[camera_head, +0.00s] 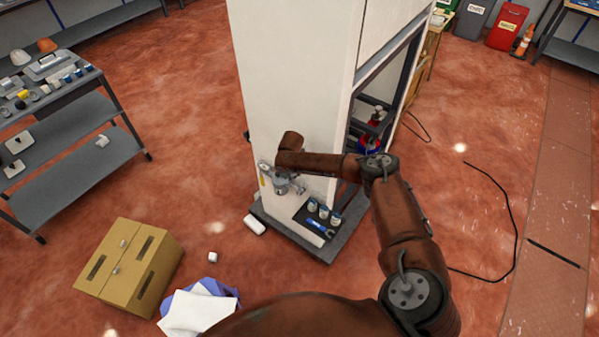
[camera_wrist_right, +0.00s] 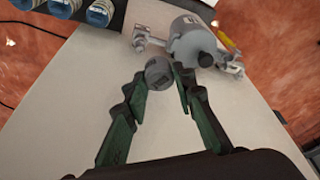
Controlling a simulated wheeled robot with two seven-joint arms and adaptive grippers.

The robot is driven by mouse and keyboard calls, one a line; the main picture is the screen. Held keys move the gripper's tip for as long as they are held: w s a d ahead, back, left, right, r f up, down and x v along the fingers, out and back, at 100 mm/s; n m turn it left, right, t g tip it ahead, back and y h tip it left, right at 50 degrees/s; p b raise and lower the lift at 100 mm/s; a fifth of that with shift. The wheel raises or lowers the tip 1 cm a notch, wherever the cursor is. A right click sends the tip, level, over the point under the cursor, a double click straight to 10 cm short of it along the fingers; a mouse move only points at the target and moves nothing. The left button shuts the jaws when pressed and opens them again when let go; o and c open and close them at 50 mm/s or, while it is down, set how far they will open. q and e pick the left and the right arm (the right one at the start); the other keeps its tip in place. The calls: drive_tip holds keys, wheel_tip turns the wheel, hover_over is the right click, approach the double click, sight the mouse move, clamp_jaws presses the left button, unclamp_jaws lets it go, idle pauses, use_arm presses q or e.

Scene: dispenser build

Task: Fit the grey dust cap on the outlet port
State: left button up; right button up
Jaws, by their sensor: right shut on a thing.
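The grey dust cap (camera_wrist_right: 158,72), a small round piece, sits between the fingertips of my right gripper (camera_wrist_right: 157,82) in the wrist view. The fingers are shut on it. Beyond it, a grey cylindrical fitting (camera_wrist_right: 188,38) with a label and a dark round end stands on the white panel; it also shows in the head view (camera_head: 281,186). The cap looks close to the fitting, but I cannot tell whether they touch. I cannot clearly make out the outlet port's opening. In the head view my right wrist hides most of the gripper. My left gripper is not in view.
A dark tray (camera_head: 314,228) with several blue-and-white jars and a blue tool is beside the fitting. A yellow tag (camera_wrist_right: 226,40) hangs near it. A cardboard box (camera_head: 128,268) and cloths (camera_head: 200,308) lie on the floor. A grey cart (camera_head: 75,150) stands at left.

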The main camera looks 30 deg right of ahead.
sight(300, 185)
drive_tip(key=shift+s+d+f, duration=0.2)
drive_tip(key=shift+d+f, duration=0.05)
drive_tip(key=shift+d, duration=0.4)
drive_tip(key=shift+s+d+f, duration=0.2)
drive_tip(key=shift+d, duration=0.4)
drive_tip(key=shift+d+f, duration=0.1)
drive_tip(key=shift+f+b, duration=2.1)
drive_tip(key=shift+f, duration=0.05)
drive_tip(key=shift+s+r+p, duration=0.1)
drive_tip(key=shift+s+p, duration=0.05)
drive_tip(key=shift+p, duration=0.35)
drive_tip(key=shift+f+b, duration=0.75)
drive_tip(key=shift+f, duration=0.8)
drive_tip(key=o, duration=1.2)
drive_tip(key=shift+c, duration=0.2)
